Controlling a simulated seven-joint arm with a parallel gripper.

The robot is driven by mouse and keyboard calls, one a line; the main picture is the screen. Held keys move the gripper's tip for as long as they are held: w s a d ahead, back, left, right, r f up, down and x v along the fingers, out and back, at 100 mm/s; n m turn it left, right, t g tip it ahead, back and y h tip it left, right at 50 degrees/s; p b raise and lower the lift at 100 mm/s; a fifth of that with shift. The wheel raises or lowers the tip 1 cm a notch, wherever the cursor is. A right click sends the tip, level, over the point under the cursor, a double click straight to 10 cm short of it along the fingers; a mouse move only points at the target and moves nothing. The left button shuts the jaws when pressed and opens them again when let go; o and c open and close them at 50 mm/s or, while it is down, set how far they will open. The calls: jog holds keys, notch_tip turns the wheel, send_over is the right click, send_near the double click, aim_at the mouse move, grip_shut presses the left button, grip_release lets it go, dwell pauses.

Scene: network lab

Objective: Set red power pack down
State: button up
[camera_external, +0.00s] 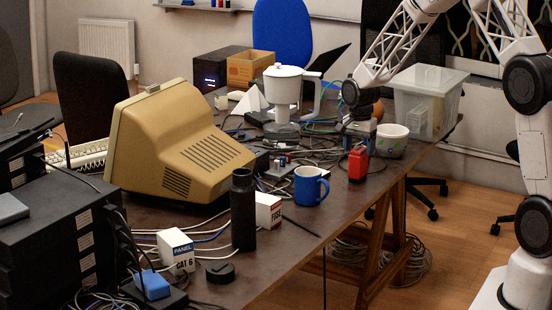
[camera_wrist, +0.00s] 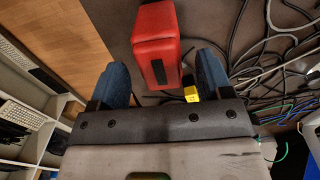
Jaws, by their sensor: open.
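The red power pack (camera_external: 358,165) stands on the table (camera_external: 325,225) near its right edge, in the external view. In the wrist view the red pack (camera_wrist: 157,32) shows at the top middle, in line with the gap between my fingers. My gripper (camera_external: 360,138) is just above the pack in the external view. In the wrist view my gripper (camera_wrist: 163,70) is open, with one blue finger to each side of the pack's near end and a visible gap on both sides. The small yellow part (camera_wrist: 191,94) beside the right finger is partly hidden.
A blue mug (camera_external: 310,186) stands left of the pack. A white-green bowl (camera_external: 391,140) and a clear bin (camera_external: 428,100) are behind it to the right. Loose cables (camera_external: 300,150) cover the table to the left. The table edge drops to the wooden floor (camera_wrist: 60,30).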

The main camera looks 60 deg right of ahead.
notch_tip(320, 180, up, 8)
jog(key=shift+r, duration=0.15)
dwell(0.3)
dwell(0.3)
jog(key=shift+a+r, duration=0.15)
jog(key=s+a+r+n+t, duration=0.1)
jog(key=s+a+r+n, duration=0.3)
jog(key=s+a+r, duration=0.5)
jog(key=s+a+r+n, duration=0.4)
jog(key=s+a+r, duration=0.3)
jog(key=a, duration=0.4)
jog(key=s+a+r+n, duration=0.1)
jog(key=s+a+n, duration=0.4)
jog(key=s, duration=0.7)
jog(key=s+a+r+n+t, duration=0.1)
jog(key=s+a+n, duration=0.3)
jog(key=s+a, duration=0.3)
jog(key=s, duration=0.5)
jog(key=shift+s+r+n+t, duration=0.25)
jog(key=shift+r+n+t, duration=0.05)
jog(key=shift+r+n, duration=0.1)
